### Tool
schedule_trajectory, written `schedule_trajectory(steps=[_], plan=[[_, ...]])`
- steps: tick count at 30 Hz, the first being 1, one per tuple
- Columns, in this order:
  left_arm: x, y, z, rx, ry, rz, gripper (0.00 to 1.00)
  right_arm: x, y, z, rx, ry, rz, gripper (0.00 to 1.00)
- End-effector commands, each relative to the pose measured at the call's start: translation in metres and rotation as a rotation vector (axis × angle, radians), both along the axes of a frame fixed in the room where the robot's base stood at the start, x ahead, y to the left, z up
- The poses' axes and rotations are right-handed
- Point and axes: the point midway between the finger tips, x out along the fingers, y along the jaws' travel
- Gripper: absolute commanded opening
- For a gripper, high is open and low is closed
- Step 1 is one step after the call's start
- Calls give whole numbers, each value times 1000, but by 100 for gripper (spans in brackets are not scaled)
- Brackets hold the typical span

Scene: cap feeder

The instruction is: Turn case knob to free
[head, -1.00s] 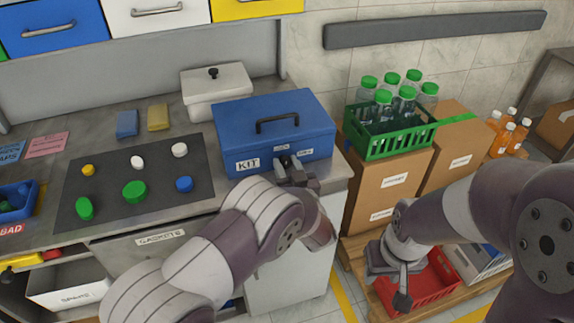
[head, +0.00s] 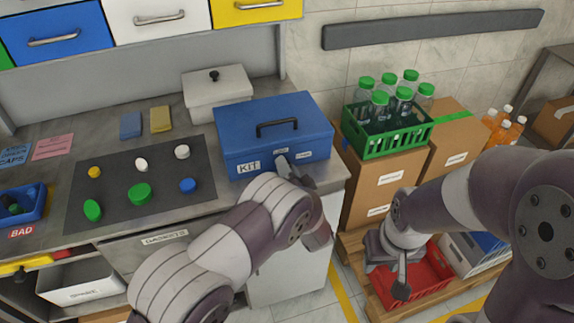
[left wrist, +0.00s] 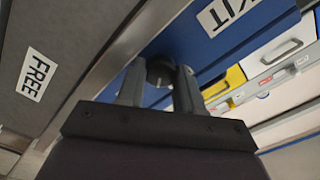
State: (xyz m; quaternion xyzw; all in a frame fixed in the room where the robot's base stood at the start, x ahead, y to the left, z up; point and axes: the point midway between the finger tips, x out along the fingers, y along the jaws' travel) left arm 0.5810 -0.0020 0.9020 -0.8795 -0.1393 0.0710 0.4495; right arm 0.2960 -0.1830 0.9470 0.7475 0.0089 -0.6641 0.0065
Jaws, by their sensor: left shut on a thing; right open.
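The blue case (head: 235,147) stands on the counter with its black handle up and a KIT label on its front. My left gripper (head: 284,167) is at the case front, below two small labels. In the left wrist view the dark round knob (left wrist: 160,70) sits between the fingertips of my left gripper (left wrist: 160,80), which is shut on it. The knob's pointing direction cannot be made out. A FREE label (left wrist: 36,75) shows on a grey surface at the left of that view. My right gripper (head: 388,272) is open and empty near the red crate.
A dark mat (head: 120,208) with several caps lies left of the case, and a white lidded box (head: 216,97) stands behind it. A green bottle crate (head: 372,143) on cardboard boxes is close on the right. A red crate (head: 432,278) is low at right.

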Motion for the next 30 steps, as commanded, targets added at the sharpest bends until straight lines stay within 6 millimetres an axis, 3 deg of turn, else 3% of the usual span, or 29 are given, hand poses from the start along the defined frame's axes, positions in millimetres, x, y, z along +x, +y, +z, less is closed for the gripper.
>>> schedule_trajectory(steps=[15, 30], plan=[[0, -1, -2, 420, 138, -1, 5, 0, 0, 17, 0, 0, 0, 43], [0, -1, -3, 602, 197, -1, 5, 0, 0, 22, 0, 0, 0, 43]])
